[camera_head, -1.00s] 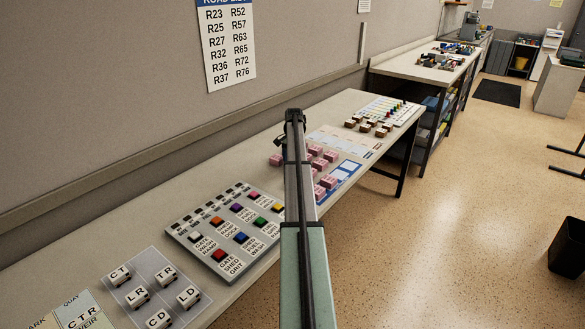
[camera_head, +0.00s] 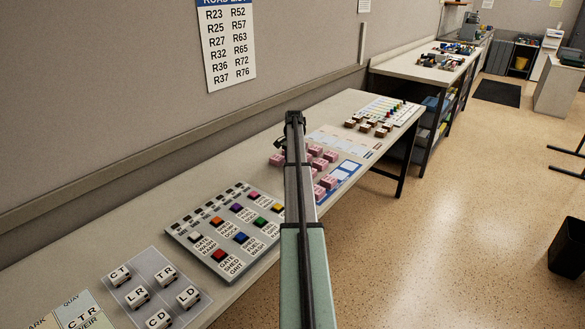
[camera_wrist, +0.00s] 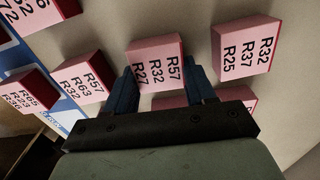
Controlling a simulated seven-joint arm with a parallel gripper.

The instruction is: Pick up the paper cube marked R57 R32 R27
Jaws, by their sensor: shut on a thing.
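The pink paper cube marked R57 R32 R27 (camera_wrist: 155,62) is in the wrist view, top middle. My gripper (camera_wrist: 163,88) has one blue finger on each side of this cube and is shut on it. The cube's lower part is hidden by the gripper. In the head view my gripper (camera_head: 294,118) is over the bench, and my arm hides part of the group of pink cubes (camera_head: 329,156). I cannot pick out the marked cube there.
A cube marked R32 R37 R25 (camera_wrist: 243,47) stands close to the right, and one marked R57 R63 R32 (camera_wrist: 80,78) to the left. More pink cubes lie around. A button panel (camera_head: 183,232) and a tray of white cubes (camera_head: 150,268) are nearer on the bench.

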